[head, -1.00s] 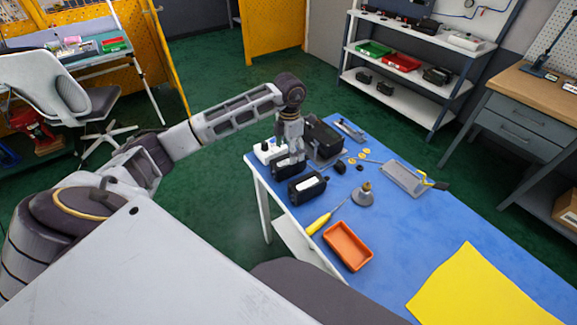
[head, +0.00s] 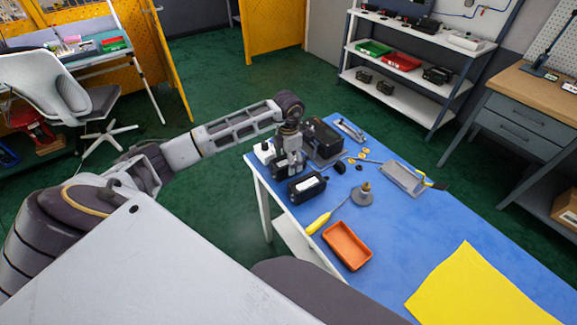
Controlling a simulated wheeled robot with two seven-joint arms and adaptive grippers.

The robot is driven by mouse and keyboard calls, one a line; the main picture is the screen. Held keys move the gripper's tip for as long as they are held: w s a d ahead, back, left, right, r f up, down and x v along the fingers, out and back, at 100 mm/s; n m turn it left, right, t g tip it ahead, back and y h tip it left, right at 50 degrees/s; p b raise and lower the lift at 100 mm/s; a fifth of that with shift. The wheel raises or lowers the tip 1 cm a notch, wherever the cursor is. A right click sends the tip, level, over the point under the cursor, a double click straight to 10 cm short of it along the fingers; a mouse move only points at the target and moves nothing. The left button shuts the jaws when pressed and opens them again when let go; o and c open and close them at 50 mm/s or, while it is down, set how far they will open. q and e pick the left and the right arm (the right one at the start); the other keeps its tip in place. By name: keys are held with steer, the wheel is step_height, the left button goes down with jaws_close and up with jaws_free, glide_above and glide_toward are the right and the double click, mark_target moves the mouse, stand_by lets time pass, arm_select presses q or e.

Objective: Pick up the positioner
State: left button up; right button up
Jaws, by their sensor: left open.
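A black box with a white label (head: 307,187), which looks like the positioner, sits on the blue table top (head: 420,230) near its left edge. My left gripper (head: 290,172) points down just behind this box. It is open, and no object shows between its fingers. I cannot tell whether a finger touches the box. A larger black device (head: 325,140) stands close behind and to the right of the gripper. A white piece with dark knobs (head: 263,152) is partly hidden to its left. My right gripper is not in view.
A yellow screwdriver (head: 319,223), an orange tray (head: 347,247) and a grey cone-shaped part (head: 362,195) lie in front and right. A grey dustpan-like tray (head: 403,178) and small yellow rings (head: 361,155) are further back. A yellow sheet (head: 480,290) covers the front right.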

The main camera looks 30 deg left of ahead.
arm_select(q)
steer(key=shift+c, duration=0.3)
steer(key=c, duration=1.5)
steer(key=shift+r, duration=0.15)
steer(key=shift+r+b, duration=0.35)
steer(key=shift+r, duration=4.55)
steer(key=shift+r, duration=0.15)
